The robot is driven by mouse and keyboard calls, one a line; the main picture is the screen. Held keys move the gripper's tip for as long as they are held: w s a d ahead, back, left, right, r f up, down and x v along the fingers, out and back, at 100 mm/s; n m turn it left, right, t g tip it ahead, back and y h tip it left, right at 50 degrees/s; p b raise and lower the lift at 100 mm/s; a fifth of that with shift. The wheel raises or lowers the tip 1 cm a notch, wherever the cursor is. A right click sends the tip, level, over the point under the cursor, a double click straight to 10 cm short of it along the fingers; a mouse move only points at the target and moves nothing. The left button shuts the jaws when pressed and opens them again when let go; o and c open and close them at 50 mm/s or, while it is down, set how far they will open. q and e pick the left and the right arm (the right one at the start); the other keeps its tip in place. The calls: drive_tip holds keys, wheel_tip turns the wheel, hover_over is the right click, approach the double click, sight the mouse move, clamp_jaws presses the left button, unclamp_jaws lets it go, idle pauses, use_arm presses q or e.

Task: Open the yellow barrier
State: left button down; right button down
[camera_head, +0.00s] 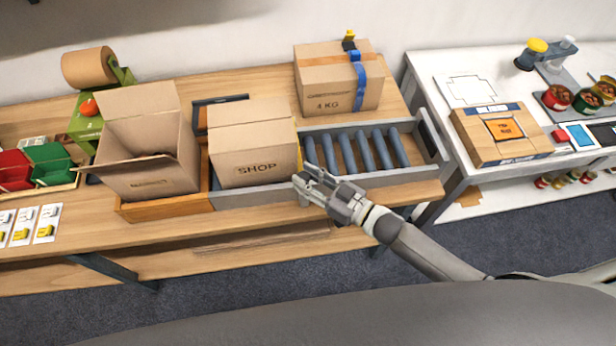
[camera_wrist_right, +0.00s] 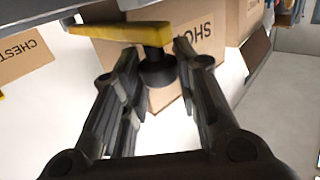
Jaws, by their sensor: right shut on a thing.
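The yellow barrier (camera_head: 299,158) shows as a thin yellow strip at the right side of the SHOP box, mostly hidden by the box and my gripper. In the right wrist view the barrier (camera_wrist_right: 120,32) is a flat yellow bar on a black round pivot or knob. My right gripper (camera_head: 304,181) is at the front edge of the conveyor. In the wrist view its fingers (camera_wrist_right: 155,62) stand on both sides of the black knob and are shut on this part of the barrier. My left gripper is not in view.
The SHOP box (camera_head: 255,150) stands on the conveyor left of the barrier, beside an open box (camera_head: 150,165). The blue rollers (camera_head: 355,152) to the right are clear. A taped 4 KG box (camera_head: 335,90) stands behind. A white table (camera_head: 450,110) is at the right.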

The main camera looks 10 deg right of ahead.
drive_tip(key=shift+m+g+h, duration=0.3)
drive_tip(key=shift+m+g, duration=0.2)
drive_tip(key=shift+m, duration=0.1)
drive_tip(key=r+p, duration=0.2)
drive_tip(key=w+r+p, duration=0.1)
drive_tip(key=r+p, duration=0.2)
drive_tip(key=shift+w, duration=0.2)
drive_tip(key=shift+m+g, duration=0.3)
drive_tip(key=shift+g, duration=0.1)
drive_tip(key=w+r, duration=0.1)
drive_tip(key=r, duration=0.2)
drive_tip(key=w+r, duration=0.1)
drive_tip(key=shift+w+r, duration=0.3)
drive_tip(key=shift+w, duration=0.05)
drive_tip(key=shift+w+r+h, duration=0.4)
drive_tip(key=shift+w+r, duration=0.75)
drive_tip(key=shift+r, duration=0.15)
drive_tip(key=c, duration=1.4)
unclamp_jaws()
drive_tip(key=shift+c, duration=0.2)
drive_tip(key=o, duration=0.3)
drive_tip(key=shift+f, duration=0.15)
